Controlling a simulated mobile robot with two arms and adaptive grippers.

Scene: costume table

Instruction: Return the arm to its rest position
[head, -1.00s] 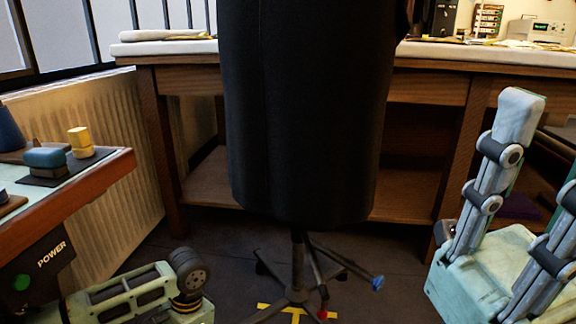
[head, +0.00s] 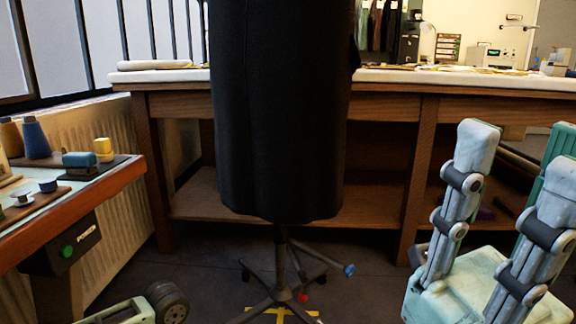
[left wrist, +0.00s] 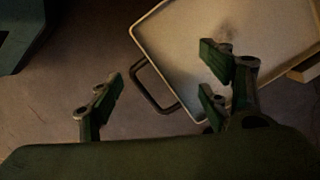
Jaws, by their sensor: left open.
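My left gripper (left wrist: 162,78) shows in the left wrist view with its green fingers spread wide and nothing between them. A pale tray-like surface with a dark handle (left wrist: 152,88) lies beyond the fingers; I cannot tell the distance. In the head view, a green arm part with a dark round joint shows at the bottom left; the left gripper's fingers are not visible there. My right gripper (head: 515,165) is at the right of the head view, grey-green fingers pointing up from its pale green base. Its fingers are apart and empty.
A black garment (head: 280,120) hangs on a wheeled stand (head: 280,270) in the middle. A wooden workbench (head: 400,105) is behind it. A side table (head: 110,185) at left holds thread spools (head: 36,138) and small items. Dark floor is free around the stand.

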